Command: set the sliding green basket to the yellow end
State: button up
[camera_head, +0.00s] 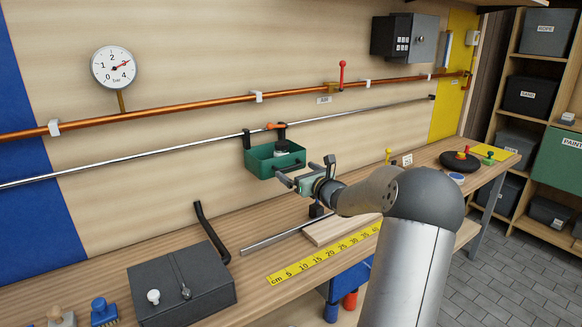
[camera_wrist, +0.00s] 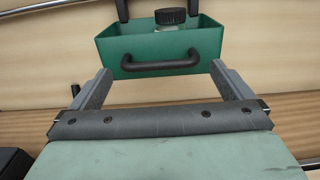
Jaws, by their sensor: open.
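The green basket (camera_head: 276,161) hangs by black hangers from a horizontal metal rail (camera_head: 190,146) on the wall, around the middle of the rail's visible length. In the wrist view the basket (camera_wrist: 115,50) shows a black handle (camera_wrist: 160,62) on its front and a jar with a dark lid (camera_wrist: 171,17) inside. My gripper (camera_head: 287,174) is in front of the basket. In the wrist view my gripper (camera_wrist: 160,76) is open, its two fingers on either side of the handle, with no visible contact. The yellow end panel (camera_head: 455,80) is at the right; a blue panel (camera_head: 32,150) is at the left.
A copper pipe (camera_head: 200,104) with a gauge (camera_head: 114,67) and a red-handled valve (camera_head: 341,75) runs above the rail. On the bench are a dark metal box (camera_head: 181,282), a yellow ruler (camera_head: 323,254) and a wooden board (camera_head: 335,229).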

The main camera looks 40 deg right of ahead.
aim_at(292, 168)
jog(key=shift+w+d, duration=0.1)
jog(key=shift+w, duration=2)
